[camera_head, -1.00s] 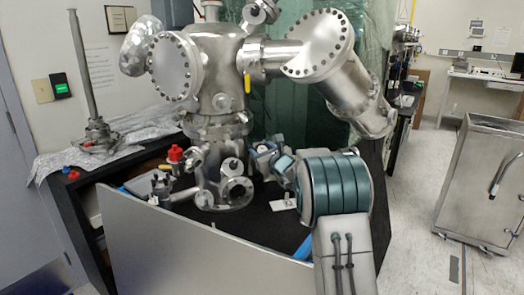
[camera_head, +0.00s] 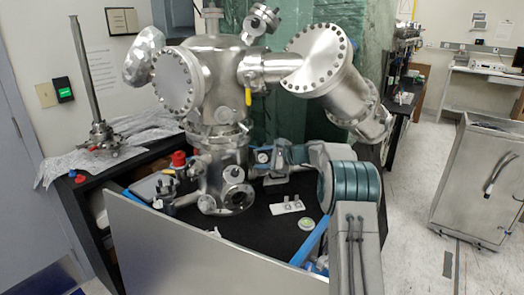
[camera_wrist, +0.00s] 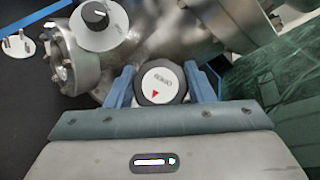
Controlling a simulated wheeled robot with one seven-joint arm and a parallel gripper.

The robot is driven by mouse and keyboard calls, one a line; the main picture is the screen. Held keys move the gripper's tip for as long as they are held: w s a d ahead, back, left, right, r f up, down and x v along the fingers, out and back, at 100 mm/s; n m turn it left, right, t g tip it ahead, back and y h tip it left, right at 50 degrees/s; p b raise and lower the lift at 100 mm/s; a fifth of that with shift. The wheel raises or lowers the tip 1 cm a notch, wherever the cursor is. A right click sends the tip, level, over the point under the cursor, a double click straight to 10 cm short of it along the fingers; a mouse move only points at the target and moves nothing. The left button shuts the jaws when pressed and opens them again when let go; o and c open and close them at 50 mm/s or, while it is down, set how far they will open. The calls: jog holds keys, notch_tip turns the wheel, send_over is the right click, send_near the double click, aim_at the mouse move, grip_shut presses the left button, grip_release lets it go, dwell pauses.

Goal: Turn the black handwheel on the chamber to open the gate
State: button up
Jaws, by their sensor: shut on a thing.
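The black handwheel (camera_wrist: 161,83) has a white face with lettering and a red arrow, and sits in front of the chamber's metal tubing. My gripper (camera_wrist: 162,80) is shut on it in the wrist view, one blue finger on each side. The steel vacuum chamber (camera_head: 215,85) stands on the black bench in the head view. My gripper reaches in from the right beside the chamber's lower body, where its fingertips and the handwheel are too small to make out clearly. The gate itself cannot be made out.
A second knob (camera_wrist: 100,22) with a white rim and black centre is close by at upper left in the wrist view. A white plate (camera_head: 287,207) lies on the bench (camera_head: 262,222). A grey panel (camera_head: 190,250) stands along the bench's front.

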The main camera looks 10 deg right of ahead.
jog(key=n+g+p, duration=0.1)
jog(key=n+p, duration=0.1)
jog(key=n+g+p, duration=0.1)
jog(key=g+p, duration=0.1)
jog(key=p, duration=0.1)
jog(key=shift+r+n, duration=0.4)
jog(key=n+g+h+p, duration=0.1)
jog(key=n+g+p, duration=0.1)
jog(key=p, duration=0.3)
jog(key=shift+n+h, duration=0.4)
jog(key=shift+n, duration=0.1)
jog(key=n+p, duration=0.1)
jog(key=g+h+p, duration=0.1)
jog(key=p, duration=0.1)
jog(key=shift+f+n, duration=0.3)
jog(key=shift+n, duration=0.1)
jog(key=shift+g+p, duration=0.3)
jog(key=shift+p, duration=0.15)
jog(key=shift+s+f+n, duration=0.1)
jog(key=shift+f+n, duration=0.1)
jog(key=shift+n, duration=0.1)
jog(key=o, duration=1)
jog(key=shift+c, duration=0.2)
jog(key=shift+f+b, duration=0.1)
jog(key=shift+b, duration=0.4)
